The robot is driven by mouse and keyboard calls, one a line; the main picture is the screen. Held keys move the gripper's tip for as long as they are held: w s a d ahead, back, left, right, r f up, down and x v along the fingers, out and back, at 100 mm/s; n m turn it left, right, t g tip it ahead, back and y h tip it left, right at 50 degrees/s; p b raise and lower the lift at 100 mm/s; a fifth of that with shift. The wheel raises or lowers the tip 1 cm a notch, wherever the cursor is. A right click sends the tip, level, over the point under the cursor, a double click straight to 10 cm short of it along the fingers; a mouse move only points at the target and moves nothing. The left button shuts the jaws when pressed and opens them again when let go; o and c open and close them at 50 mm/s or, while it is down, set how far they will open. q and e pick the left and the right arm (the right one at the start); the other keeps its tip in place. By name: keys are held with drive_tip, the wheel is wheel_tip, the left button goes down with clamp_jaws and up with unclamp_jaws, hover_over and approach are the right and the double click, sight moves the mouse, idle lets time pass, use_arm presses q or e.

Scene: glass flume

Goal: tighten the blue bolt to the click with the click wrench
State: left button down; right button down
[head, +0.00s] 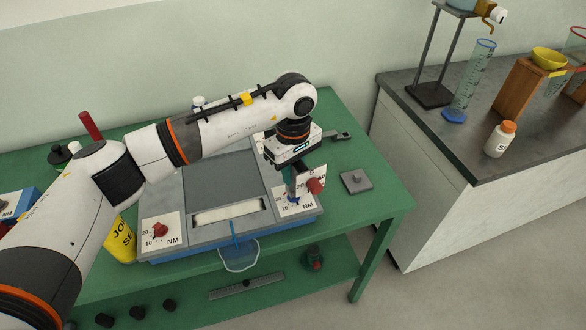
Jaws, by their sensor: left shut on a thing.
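My left gripper (293,184) reaches down over the front right corner of the grey panel (167,199). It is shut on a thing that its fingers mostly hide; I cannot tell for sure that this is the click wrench. A red rounded piece (315,186) shows just right of the fingers and may be part of it. A small bit of blue, probably the blue bolt (294,198), shows right under the fingertips on a white dial card marked NM (300,208). I cannot tell whether they touch. My right gripper is out of view.
A red bolt (160,230) stands on the front left card. A grey plate (356,181) lies on the green table (390,205) at right. A yellow container (121,243) is at left. A clear cup (239,258) hangs at the front. The side bench (430,125) holds glassware.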

use_arm(q)
drive_tip(key=shift+f+b, duration=0.6)
drive_tip(key=shift+f+m+b, duration=0.1)
drive_tip(key=shift+m+b, duration=1.85)
drive_tip(key=shift+m, duration=0.05)
idle(0.7)
drive_tip(key=shift+m+b, duration=1.55)
drive_tip(key=shift+m, duration=0.75)
idle(0.3)
drive_tip(key=shift+d+m+b, duration=0.1)
drive_tip(key=shift+m+b, duration=0.7)
drive_tip(key=shift+m, duration=0.9)
